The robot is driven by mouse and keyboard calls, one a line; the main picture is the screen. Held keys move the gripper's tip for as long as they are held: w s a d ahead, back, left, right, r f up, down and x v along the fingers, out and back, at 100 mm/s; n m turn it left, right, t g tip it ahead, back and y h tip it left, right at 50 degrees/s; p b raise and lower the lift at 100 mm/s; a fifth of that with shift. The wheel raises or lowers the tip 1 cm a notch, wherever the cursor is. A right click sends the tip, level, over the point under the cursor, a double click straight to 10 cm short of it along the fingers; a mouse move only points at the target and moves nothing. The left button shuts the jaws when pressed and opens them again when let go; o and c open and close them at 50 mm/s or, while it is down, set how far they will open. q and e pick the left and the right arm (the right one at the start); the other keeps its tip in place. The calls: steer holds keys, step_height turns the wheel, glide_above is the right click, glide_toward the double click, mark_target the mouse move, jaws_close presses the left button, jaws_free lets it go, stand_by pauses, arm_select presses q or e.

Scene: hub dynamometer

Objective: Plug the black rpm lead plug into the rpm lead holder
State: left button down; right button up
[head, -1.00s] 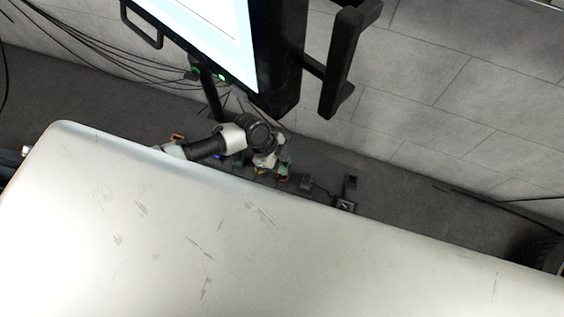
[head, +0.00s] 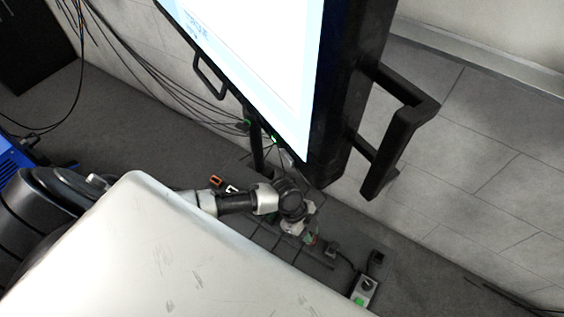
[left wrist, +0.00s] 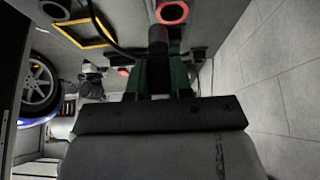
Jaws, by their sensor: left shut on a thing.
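My left gripper (head: 312,239) is over the dark shelf behind the pale sloped surface. In the left wrist view its green fingers (left wrist: 158,78) are shut on a black cylindrical piece, which looks like the black rpm lead plug (left wrist: 158,42). A dark cable curves just left of it. A red-ringed round fitting (left wrist: 172,12) lies just beyond the plug's tip, seemingly apart from it. I cannot tell whether this fitting is the rpm lead holder. In the head view the plug is too small to make out. My right gripper is not in view.
A large screen (head: 255,60) with black handles stands above the shelf. Small black fittings (head: 376,257) and a box with a green button (head: 362,291) are right of my gripper. A yellow-edged frame shows in the wrist view (left wrist: 82,34).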

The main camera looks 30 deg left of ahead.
arm_select(q)
steer(key=s+p, duration=0.5)
steer(key=s, duration=0.8)
steer(key=shift+s+a, duration=0.25)
steer(key=shift+s, duration=0.15)
stand_by(0.7)
steer(key=shift+f, duration=0.15)
steer(key=shift+f+b, duration=1.65)
steer(key=shift+f, duration=0.2)
steer(key=shift+f+b, duration=1.45)
steer(key=c, duration=0.9)
jaws_free()
steer(key=shift+c, duration=0.2)
